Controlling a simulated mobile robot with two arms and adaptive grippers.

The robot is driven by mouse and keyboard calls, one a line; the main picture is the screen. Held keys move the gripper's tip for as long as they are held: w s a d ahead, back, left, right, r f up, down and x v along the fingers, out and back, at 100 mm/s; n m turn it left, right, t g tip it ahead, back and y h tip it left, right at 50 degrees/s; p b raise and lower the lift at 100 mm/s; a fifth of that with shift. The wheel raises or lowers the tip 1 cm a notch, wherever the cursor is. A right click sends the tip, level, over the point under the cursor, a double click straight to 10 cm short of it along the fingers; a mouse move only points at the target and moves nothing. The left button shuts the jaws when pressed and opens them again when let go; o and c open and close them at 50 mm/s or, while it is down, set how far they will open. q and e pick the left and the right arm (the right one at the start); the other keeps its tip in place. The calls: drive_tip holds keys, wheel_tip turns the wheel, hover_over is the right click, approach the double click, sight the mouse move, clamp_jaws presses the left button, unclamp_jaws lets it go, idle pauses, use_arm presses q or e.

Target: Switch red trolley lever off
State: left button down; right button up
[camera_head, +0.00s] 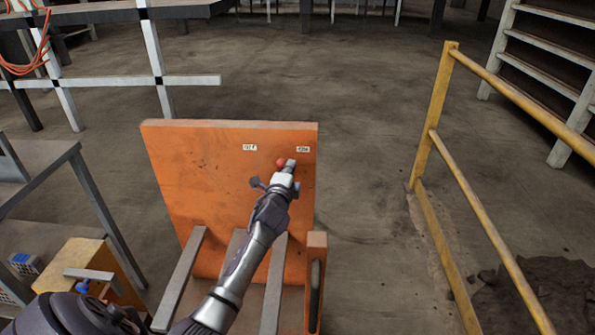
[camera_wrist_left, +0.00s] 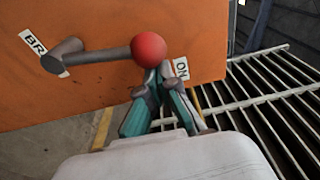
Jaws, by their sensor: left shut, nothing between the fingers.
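The orange trolley (camera_head: 215,190) stands in front of me with its upright panel facing me. On the panel is a lever with a red ball knob (camera_head: 282,163), also seen in the left wrist view (camera_wrist_left: 149,47). Its grey rod (camera_wrist_left: 100,55) runs from a pivot on the left towards the right, with the knob near a white label reading "ON" (camera_wrist_left: 181,69). A second label (camera_wrist_left: 34,42) is partly hidden by the pivot. My left gripper (camera_head: 291,164) is shut and empty, its fingertips (camera_wrist_left: 158,75) just below and right of the knob. I cannot tell if they touch it. My right gripper is not in view.
A yellow railing (camera_head: 432,130) stands to the right, with rubble (camera_head: 545,290) beyond it. A grey table (camera_head: 40,170) and a yellow box (camera_head: 95,258) are at the left. White-edged steps (camera_head: 545,50) stand back right. The floor behind the trolley is clear.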

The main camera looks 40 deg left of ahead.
use_arm(q)
drive_tip(key=a+n, duration=0.1)
drive_tip(key=s+a+r+n, duration=0.1)
drive_tip(key=n, duration=0.1)
drive_tip(key=shift+s, duration=0.2)
drive_tip(key=shift+s+a+f+n+t+y, duration=0.15)
drive_tip(key=shift+s+a+n+y, duration=0.3)
drive_tip(key=shift+a+n, duration=0.75)
drive_tip(key=shift+s+a+f+n+t+y, duration=0.15)
drive_tip(key=shift+s+a+n, duration=0.55)
drive_tip(key=shift+n, duration=0.9)
drive_tip(key=shift+s+a+f+n+y, duration=0.25)
drive_tip(key=shift+s+a+n, duration=0.3)
drive_tip(key=shift+a+n, duration=0.65)
drive_tip(key=shift+d, duration=0.25)
drive_tip(key=shift+n, duration=0.3)
